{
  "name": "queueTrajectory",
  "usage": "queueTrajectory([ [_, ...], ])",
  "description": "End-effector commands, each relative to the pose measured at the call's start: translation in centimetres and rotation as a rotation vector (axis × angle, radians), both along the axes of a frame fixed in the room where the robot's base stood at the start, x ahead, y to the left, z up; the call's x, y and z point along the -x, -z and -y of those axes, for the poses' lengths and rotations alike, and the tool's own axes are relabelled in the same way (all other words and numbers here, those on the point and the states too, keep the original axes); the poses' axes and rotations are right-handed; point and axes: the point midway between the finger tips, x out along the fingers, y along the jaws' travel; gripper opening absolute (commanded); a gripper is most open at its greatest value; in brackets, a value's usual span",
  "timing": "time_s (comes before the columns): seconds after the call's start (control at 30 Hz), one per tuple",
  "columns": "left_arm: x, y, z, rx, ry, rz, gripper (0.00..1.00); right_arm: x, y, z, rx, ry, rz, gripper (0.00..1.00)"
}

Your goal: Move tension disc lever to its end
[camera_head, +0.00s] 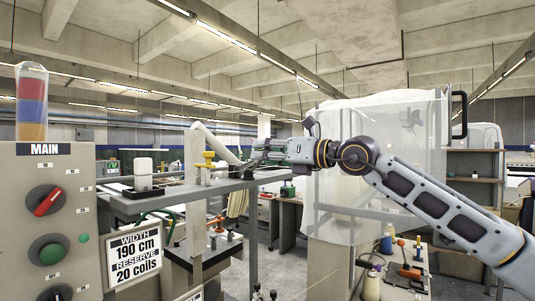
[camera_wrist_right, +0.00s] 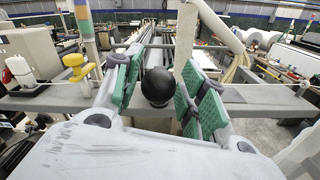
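A round black knob (camera_wrist_right: 158,87) shows in the right wrist view, between the green-padded fingers of my right gripper (camera_wrist_right: 160,80). It looks like the end of the tension disc lever; the lever's arm is hidden. The fingers stand apart, one on each side of the knob, with a small gap visible at the left. My left gripper is in neither view.
A yellow knob (camera_head: 208,158) stands on the rail left of my gripper; it also shows in the wrist view (camera_wrist_right: 76,67). A pale bent post (camera_head: 215,143) rises close by. A control panel (camera_head: 45,200) fills the left. A clear-wrapped block (camera_head: 385,150) stands behind my arm.

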Motion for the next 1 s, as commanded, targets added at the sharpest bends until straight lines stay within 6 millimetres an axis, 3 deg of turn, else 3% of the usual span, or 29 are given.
queueTrajectory([
  [0.03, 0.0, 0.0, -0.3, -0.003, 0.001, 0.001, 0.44, 0.0, 0.0, 0.0, 0.0, 0.0, 0.0, 0.31],
  [0.3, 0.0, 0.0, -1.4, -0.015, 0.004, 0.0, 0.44, 0.0, 0.0, 0.0, 0.0, 0.0, 0.0, 0.0],
  [0.67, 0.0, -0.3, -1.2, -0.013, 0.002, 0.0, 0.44, -0.1, -0.1, 0.0, 0.009, 0.0, -0.006, 0.0],
  [1.0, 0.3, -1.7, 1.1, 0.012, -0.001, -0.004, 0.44, -0.3, -0.8, -0.5, 0.067, -0.001, -0.049, 0.0],
])
